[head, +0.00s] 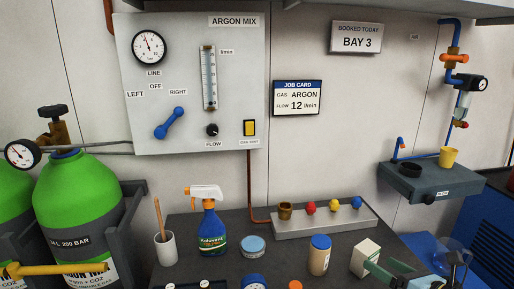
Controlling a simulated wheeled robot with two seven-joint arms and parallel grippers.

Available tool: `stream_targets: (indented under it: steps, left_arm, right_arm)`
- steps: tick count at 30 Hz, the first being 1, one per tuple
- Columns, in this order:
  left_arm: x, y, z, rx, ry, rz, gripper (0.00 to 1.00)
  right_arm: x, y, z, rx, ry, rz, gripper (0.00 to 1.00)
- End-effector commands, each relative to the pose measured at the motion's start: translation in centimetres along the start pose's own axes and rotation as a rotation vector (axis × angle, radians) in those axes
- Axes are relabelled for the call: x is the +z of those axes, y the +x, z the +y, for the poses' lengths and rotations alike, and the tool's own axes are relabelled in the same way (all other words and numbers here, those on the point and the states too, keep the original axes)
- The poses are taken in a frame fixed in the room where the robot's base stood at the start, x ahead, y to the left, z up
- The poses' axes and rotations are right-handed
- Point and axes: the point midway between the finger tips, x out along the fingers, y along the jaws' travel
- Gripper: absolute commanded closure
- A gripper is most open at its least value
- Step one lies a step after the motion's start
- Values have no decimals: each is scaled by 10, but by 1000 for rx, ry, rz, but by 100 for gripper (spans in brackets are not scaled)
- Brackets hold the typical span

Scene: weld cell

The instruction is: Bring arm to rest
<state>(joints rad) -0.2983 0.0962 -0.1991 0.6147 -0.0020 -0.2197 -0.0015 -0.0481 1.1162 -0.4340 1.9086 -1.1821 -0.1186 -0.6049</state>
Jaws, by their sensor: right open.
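My right gripper (454,258) is low at the right of the head view, beside the table's right end. It appears dark, open and empty, though its outline is hard to make out. A white and green box (366,257) and a grey-green item (395,276), perhaps goggles, lie to its left, apart from it as far as I can tell. My left gripper is not in the view.
The dark table holds a spray bottle (212,228), a cup (165,248), a jar (319,255) and a rack (325,222). A shelf (425,182) with a yellow cup juts out at right. Green cylinders (78,199) stand left. A gas panel (188,80) hangs behind.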

Motion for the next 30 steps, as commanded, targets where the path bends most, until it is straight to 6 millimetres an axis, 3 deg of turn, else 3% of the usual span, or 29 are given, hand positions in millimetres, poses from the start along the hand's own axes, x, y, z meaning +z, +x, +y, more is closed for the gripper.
stream_targets:
  steps: [1, 3, 7, 12, 15, 21, 27, 28, 30]
  left_arm:
    - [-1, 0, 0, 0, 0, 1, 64]
    - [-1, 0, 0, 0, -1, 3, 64]
    - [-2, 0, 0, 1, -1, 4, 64]
    - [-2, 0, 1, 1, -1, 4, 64]
    - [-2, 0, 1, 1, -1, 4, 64]
    - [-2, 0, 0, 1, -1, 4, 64]
    - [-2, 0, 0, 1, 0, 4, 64]
    - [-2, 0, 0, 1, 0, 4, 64]
    - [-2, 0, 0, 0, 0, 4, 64]
  right_arm:
    - [-5, 2, 17, -19, 202, -85, 26]
    - [-8, -2, 27, -83, 506, -208, 26]
    - [-32, -23, 28, -269, 1070, -394, 26]
    - [-97, -67, 33, -604, 1707, -546, 26]
    - [-133, -90, 47, -791, 1962, -585, 26]
    - [-184, -130, 87, -1116, 2300, -604, 26]
    - [-215, -164, 135, -1418, 2528, -577, 26]
    - [-219, -167, 140, -1458, 2550, -572, 26]
    - [-234, -158, 129, -1455, 2526, -575, 26]
